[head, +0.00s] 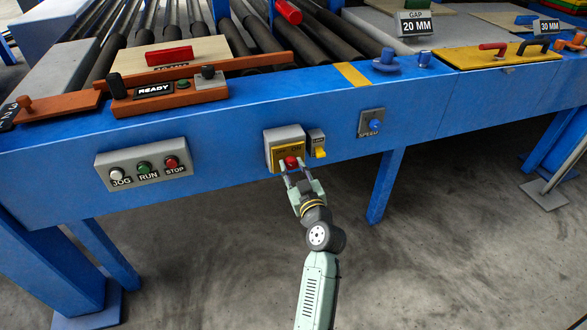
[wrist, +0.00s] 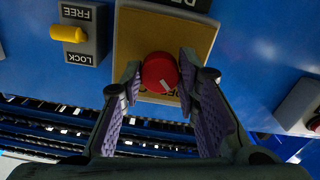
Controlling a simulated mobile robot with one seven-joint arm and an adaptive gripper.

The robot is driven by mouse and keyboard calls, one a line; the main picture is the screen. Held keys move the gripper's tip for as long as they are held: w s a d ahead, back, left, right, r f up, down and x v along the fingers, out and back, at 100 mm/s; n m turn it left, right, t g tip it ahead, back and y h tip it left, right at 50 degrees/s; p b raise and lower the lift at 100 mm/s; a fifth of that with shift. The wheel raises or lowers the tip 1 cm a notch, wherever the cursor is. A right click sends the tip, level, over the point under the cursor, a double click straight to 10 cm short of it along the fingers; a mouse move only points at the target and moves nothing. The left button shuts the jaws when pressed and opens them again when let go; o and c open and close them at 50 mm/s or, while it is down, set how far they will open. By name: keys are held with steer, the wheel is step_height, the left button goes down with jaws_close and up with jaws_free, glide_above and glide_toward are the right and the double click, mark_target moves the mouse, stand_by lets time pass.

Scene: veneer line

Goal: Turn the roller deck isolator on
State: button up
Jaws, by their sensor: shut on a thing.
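The isolator is a grey box (head: 271,137) with a yellow face plate (wrist: 138,37) on the front of the blue deck beam. Its round red knob (head: 291,161) has a white mark on its face and also shows in the wrist view (wrist: 160,72). The plate's lettering is mostly hidden, so I cannot read the knob's setting. My gripper (head: 291,167) reaches up to the knob from below. In the wrist view its two fingers (wrist: 158,80) are closed in on either side of the red knob and grip it.
A FREE/LOCK switch with a yellow lever (head: 320,153) sits right beside the isolator. A blue speed knob (head: 375,125) is further right. A JOG, RUN and STOP button panel (head: 144,165) is at left. The floor below the beam is clear.

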steer(key=m, duration=0.8)
steer(key=shift+m, duration=0.3)
steer(key=m+p, duration=0.2)
steer(key=m, duration=0.2)
steer(key=shift+r, duration=0.1)
steer(key=m+p, duration=0.2)
steer(key=m, duration=0.3)
steer(key=shift+m, duration=0.3)
stand_by(0.4)
steer(key=o, duration=1.2)
